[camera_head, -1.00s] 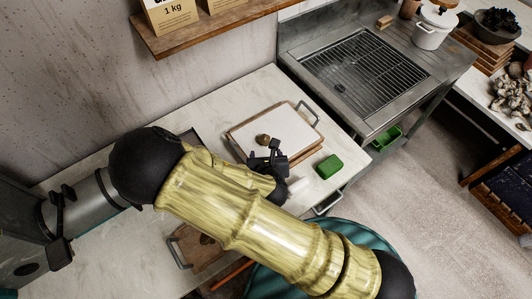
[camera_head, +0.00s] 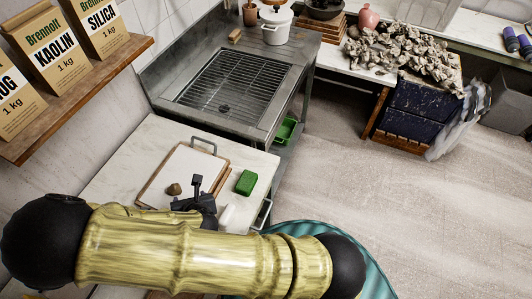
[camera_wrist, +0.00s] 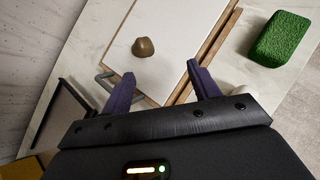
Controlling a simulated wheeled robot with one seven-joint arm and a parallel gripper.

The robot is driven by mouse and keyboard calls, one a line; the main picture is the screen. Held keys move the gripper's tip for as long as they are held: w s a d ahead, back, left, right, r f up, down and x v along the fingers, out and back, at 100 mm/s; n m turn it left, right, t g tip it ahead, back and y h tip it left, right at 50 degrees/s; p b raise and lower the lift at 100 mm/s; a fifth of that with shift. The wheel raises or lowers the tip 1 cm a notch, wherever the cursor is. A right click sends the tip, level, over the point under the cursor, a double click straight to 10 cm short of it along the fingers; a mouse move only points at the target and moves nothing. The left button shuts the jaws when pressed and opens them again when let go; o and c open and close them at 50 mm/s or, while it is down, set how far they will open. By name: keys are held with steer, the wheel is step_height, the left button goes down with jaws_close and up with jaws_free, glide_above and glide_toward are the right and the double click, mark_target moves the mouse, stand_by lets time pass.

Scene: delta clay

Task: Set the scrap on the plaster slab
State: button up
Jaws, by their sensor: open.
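The scrap, a small brown lump (camera_head: 174,189), rests on the white plaster slab (camera_head: 190,164), near its front left part in the head view. The slab lies on a wooden board on the worktop. In the wrist view the scrap (camera_wrist: 143,47) sits on the bare white slab (camera_wrist: 180,25), beyond my fingertips. My gripper (camera_head: 200,189) is beside the scrap in the head view. In the wrist view my gripper (camera_wrist: 162,80) is open, its two purple fingers spread apart with nothing between them. The scrap is clear of both fingers.
A green block (camera_head: 246,182) lies right of the slab. A metal handle (camera_head: 203,145) stands behind the slab. A sink with a wire rack (camera_head: 233,85) adjoins the worktop. A shelf with paper bags (camera_head: 90,80) overhangs at left. The floor at right is mostly clear.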

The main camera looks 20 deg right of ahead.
steer(key=s+d+r+m+g, duration=0.1)
steer(key=d+r+m+g, duration=0.1)
steer(key=d+r+m, duration=0.3)
steer(key=s+d+r+m+g+h, duration=0.1)
steer(key=d+r+m+g, duration=0.1)
steer(key=d+r+m, duration=0.4)
steer(key=s+d+r+m+g+h, duration=0.1)
steer(key=d+r+m, duration=0.5)
steer(key=d+m, duration=0.7)
steer(key=m+g, duration=0.1)
steer(key=m, duration=1)
steer(key=shift+s+r+m+g, duration=0.2)
steer(key=shift+r+m+g, duration=0.05)
steer(key=shift+m+g, duration=0.15)
